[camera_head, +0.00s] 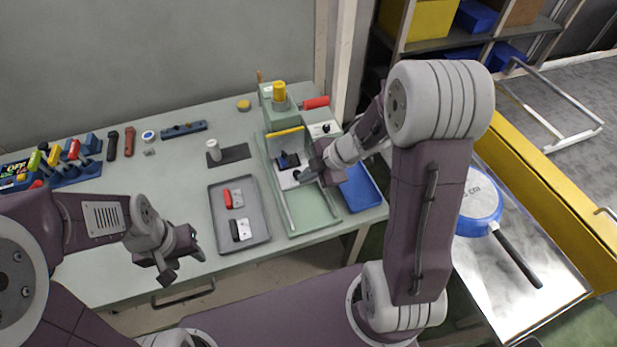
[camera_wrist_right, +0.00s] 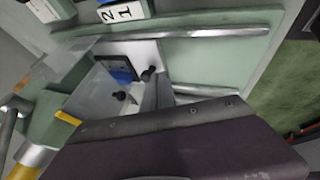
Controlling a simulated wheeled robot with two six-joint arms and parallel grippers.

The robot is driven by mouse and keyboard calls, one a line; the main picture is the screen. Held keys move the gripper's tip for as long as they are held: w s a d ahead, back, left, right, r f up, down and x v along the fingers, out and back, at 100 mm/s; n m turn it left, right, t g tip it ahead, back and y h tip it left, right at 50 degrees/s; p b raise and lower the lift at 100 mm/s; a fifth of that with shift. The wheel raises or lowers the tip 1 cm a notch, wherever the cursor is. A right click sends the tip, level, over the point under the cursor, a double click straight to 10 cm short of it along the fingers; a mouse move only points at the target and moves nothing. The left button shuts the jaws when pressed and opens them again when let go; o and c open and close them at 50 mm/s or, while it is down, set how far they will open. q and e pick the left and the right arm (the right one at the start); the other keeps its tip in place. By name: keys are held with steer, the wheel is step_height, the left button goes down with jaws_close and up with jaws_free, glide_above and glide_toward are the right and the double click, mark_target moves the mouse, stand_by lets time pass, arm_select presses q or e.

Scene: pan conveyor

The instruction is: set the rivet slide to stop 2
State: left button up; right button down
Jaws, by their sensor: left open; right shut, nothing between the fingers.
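The green rivet press (camera_head: 283,119) stands at the back right of the bench, with a yellow cylinder on top and a red handle. Its white slide plate (camera_head: 283,180) sits between two metal rails and carries a blue and dark fixture (camera_head: 287,160). The plate also shows in the right wrist view (camera_wrist_right: 146,52), with a black knob (camera_wrist_right: 148,73) on it. White labels 2 and 1 (camera_wrist_right: 117,14) are beside the far rail there. My right gripper (camera_head: 306,176) is shut and empty beside the slide plate; contact with the knob is unclear. My left gripper (camera_head: 183,262) is open and empty near the bench's front edge.
A grey tray (camera_head: 262,226) holds red and black-handled parts. A blue bin (camera_head: 361,190) stands right of the press. A white cylinder (camera_head: 213,150) stands on a dark mat. Tools line the back left. A blue pan (camera_head: 480,203) lies on the metal conveyor at right.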

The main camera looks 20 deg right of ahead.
mark_target(301, 162)
arm_select(q)
steer(key=shift+r+p, duration=0.35)
steer(key=shift+p, duration=0.05)
arm_select(e)
steer(key=shift+w+r, duration=0.2)
steer(key=w+p, duration=0.4)
steer(key=shift+w+p, duration=0.25)
steer(key=shift+p, duration=0.05)
steer(key=shift+f, duration=0.1)
arm_select(q)
step_height(301, 162, up, 4)
steer(key=shift+s+r, duration=0.15)
steer(key=shift+r, duration=0.1)
